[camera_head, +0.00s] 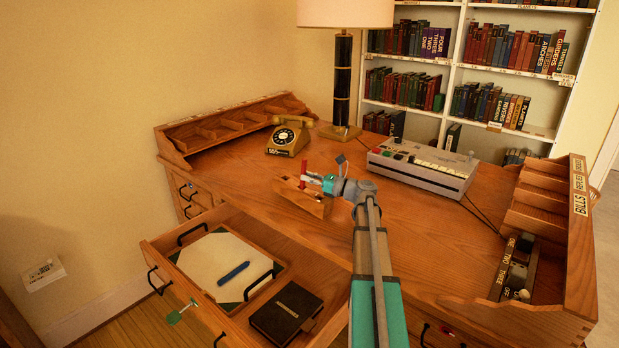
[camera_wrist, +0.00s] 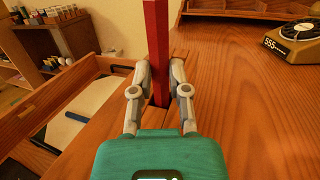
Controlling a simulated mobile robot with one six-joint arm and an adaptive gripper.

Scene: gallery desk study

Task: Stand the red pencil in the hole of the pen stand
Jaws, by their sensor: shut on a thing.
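The red pencil (camera_head: 303,170) stands upright at the wooden pen stand (camera_head: 316,208), near the front edge of the desk. My gripper (camera_head: 309,178) reaches in from the right and is shut on the red pencil, just above the stand. In the wrist view the pencil (camera_wrist: 156,38) rises between the two fingers of my gripper (camera_wrist: 160,76). Its lower end meets the wood of the stand (camera_wrist: 171,122) behind the fingers. I cannot tell how deep it sits in the hole, as the fingers partly hide that spot.
A yellow telephone (camera_head: 289,136) and a lamp (camera_head: 341,90) stand behind. A grey switch console (camera_head: 425,168) is to the right. In front, an open drawer (camera_head: 222,222) holds a paper pad, a blue pen (camera_head: 233,273) and a dark notebook (camera_head: 287,312). The desk's middle right is clear.

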